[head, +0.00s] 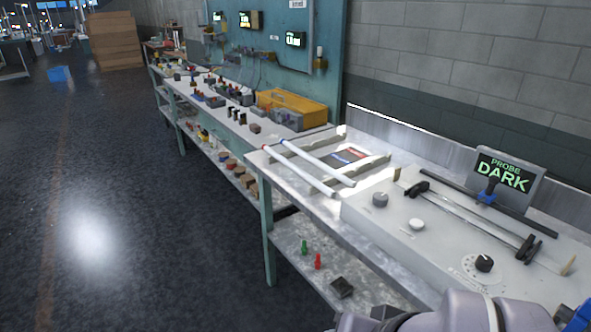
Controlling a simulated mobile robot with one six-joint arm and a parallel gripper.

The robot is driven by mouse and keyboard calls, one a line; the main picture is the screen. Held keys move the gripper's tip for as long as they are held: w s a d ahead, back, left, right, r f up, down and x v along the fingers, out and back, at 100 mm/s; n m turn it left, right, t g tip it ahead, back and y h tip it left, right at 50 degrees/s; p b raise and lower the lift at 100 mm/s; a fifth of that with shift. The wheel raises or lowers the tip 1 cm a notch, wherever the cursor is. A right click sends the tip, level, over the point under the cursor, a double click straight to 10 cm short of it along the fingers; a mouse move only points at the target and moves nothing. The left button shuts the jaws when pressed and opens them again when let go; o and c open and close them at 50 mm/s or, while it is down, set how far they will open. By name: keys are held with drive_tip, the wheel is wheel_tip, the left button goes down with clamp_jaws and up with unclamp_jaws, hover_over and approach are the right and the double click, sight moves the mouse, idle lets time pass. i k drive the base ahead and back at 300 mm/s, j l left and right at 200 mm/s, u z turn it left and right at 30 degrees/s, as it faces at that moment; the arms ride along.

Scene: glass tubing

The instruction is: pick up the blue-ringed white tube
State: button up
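Two white tubes lie side by side, slanting, across metal rests on the bench. The blue-ringed white tube (318,163) is the one farther right and back, with blue at its far-left end. The other white tube (300,172) has a red mark at its far-left end and lies nearer the bench's front edge. The two look parallel and apart. Part of my arm shows at the bottom right, well away from the tubes. My gripper's fingers are not visible.
A grey apparatus (400,222) with knobs and a clear rod stands right of the tubes. Behind it is a sign reading PROBE DARK (505,178). A yellow bin (292,108) sits farther back on the neighbouring bench. The floor (130,190) at left is clear.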

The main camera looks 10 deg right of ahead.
sight(347, 182)
drive_tip(key=i+j+z, duration=1.2)
drive_tip(key=j, duration=0.25)
drive_tip(key=i+j+z, duration=0.1)
drive_tip(key=j+z, duration=0.15)
drive_tip(key=j, duration=0.15)
drive_tip(key=i+j+z, duration=0.1)
drive_tip(key=j+z, duration=0.15)
drive_tip(key=j, duration=0.15)
drive_tip(key=j+z, duration=0.25)
drive_tip(key=j, duration=0.2)
drive_tip(key=i, duration=0.05)
